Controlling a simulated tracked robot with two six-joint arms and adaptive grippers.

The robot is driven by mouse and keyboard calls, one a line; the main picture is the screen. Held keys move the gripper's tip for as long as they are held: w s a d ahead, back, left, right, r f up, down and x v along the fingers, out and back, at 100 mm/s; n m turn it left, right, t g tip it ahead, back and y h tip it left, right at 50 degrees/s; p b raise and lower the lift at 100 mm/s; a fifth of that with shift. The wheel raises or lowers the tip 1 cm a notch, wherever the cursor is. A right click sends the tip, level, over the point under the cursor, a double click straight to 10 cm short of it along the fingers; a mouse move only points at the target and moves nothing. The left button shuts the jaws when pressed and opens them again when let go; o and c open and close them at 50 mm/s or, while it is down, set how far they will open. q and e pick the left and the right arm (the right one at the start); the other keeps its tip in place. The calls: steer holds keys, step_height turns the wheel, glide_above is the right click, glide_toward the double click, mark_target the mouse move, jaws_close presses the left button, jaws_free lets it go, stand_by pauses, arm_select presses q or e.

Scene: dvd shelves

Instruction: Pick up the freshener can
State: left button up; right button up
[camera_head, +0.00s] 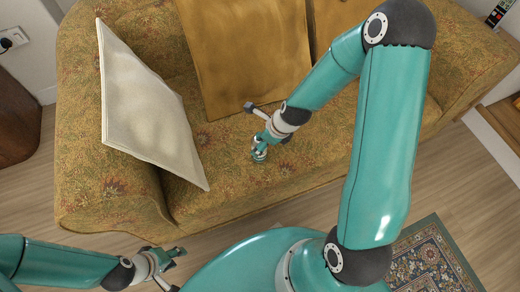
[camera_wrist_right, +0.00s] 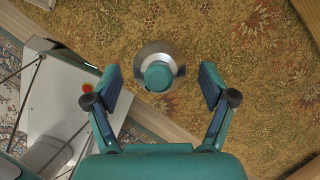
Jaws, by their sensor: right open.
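The freshener can shows from above in the right wrist view, a silver round body (camera_wrist_right: 150,49) with a teal cap (camera_wrist_right: 158,75). It stands on the patterned sofa seat (camera_wrist_right: 230,40). My right gripper (camera_wrist_right: 160,88) is open, with one finger on each side of the can in that view and a gap at both sides. In the head view my right gripper (camera_head: 264,146) is low over the sofa seat, and I cannot clearly tell the can from the gripper there. My left gripper (camera_head: 176,268) is open and empty at the lower left, in front of the sofa.
A white cushion (camera_head: 145,105) leans on the sofa's left side. Brown cushions (camera_head: 245,50) stand against the back. A patterned rug (camera_head: 425,262) lies on the wooden floor at the lower right. Bare seat surrounds the can.

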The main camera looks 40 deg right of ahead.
steer(key=x, duration=0.3)
steer(key=shift+f, duration=0.1)
steer(key=shift+c, duration=0.4)
steer(key=c, duration=1.3)
